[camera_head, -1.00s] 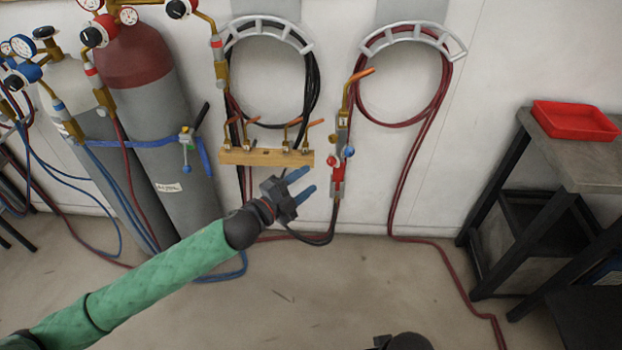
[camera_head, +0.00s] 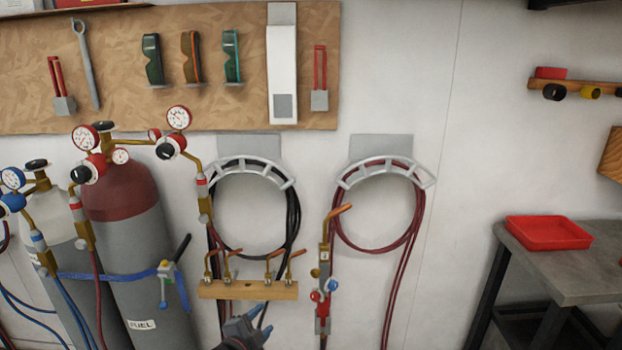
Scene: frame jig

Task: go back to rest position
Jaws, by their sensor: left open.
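My left gripper (camera_head: 252,322) shows at the bottom edge of the head view, with its blue fingers pointing up and right. It is open, with nothing seen between the fingers. It is just below the wooden nozzle rack (camera_head: 248,290), which holds several brass torch tips. The torch (camera_head: 324,285) with red and blue knobs hangs against the wall to the right of the gripper, apart from it. Most of my left arm is below the picture. My right gripper is not in view.
Gas cylinders with gauges (camera_head: 125,215) stand at the left. Hoses hang on two wall brackets (camera_head: 385,172). A tool board (camera_head: 210,100) is above. A red tray (camera_head: 548,233) sits on a workbench (camera_head: 570,268) at the right.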

